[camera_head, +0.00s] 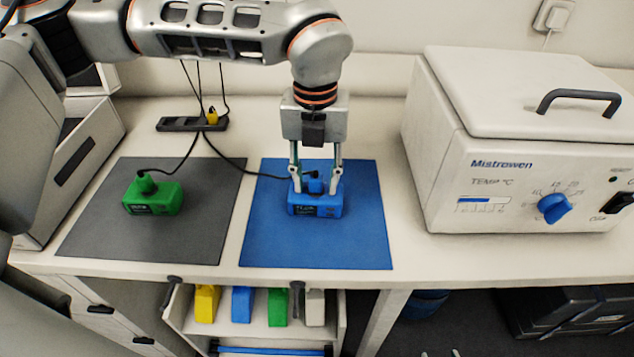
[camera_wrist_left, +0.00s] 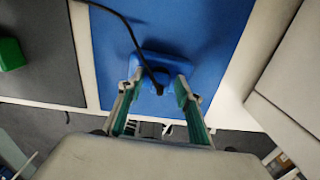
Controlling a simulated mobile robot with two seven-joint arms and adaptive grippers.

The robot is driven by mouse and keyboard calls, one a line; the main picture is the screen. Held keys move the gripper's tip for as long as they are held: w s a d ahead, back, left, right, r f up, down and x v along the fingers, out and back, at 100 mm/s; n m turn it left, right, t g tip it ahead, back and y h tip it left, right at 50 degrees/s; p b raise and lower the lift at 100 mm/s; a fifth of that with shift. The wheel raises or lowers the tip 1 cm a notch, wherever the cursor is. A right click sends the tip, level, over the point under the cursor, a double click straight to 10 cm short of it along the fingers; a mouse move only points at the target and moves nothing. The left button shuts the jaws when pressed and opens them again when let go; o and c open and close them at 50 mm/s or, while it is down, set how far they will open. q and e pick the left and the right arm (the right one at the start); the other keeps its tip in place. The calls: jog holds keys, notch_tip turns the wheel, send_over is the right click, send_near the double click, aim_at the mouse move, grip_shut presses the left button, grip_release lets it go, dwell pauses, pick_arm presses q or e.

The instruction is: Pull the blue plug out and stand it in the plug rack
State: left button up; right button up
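The blue plug (camera_head: 316,183) sits upright in the top of a blue box (camera_head: 318,206) on the blue mat (camera_head: 350,243). A black cord runs from it. My left gripper (camera_head: 316,178) points down with one finger on each side of the plug, apparently apart from it. In the left wrist view, the plug (camera_wrist_left: 161,79) shows between the open fingers (camera_wrist_left: 156,90), over the box. A low black bar (camera_head: 180,125), which looks like the plug rack, lies at the back left with a yellow plug (camera_head: 212,117) standing in it. Two light tips (camera_head: 440,353) at the bottom edge may be my right gripper.
A green box (camera_head: 160,199) with a green plug (camera_head: 146,184) stands on the grey mat (camera_head: 215,235). A white incubator (camera_head: 445,180) stands on the right. A shelf under the counter holds yellow, blue, green and white items. Cords trail between bar and boxes.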

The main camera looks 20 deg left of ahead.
aim_at(315, 172)
dwell(0.8)
pick_arm(q)
grip_shut()
jog(key=shift+r+p, duration=0.35)
jog(key=shift+r, duration=0.3)
jog(key=shift+r+p, duration=1.25)
jog(key=shift+r, duration=1.1)
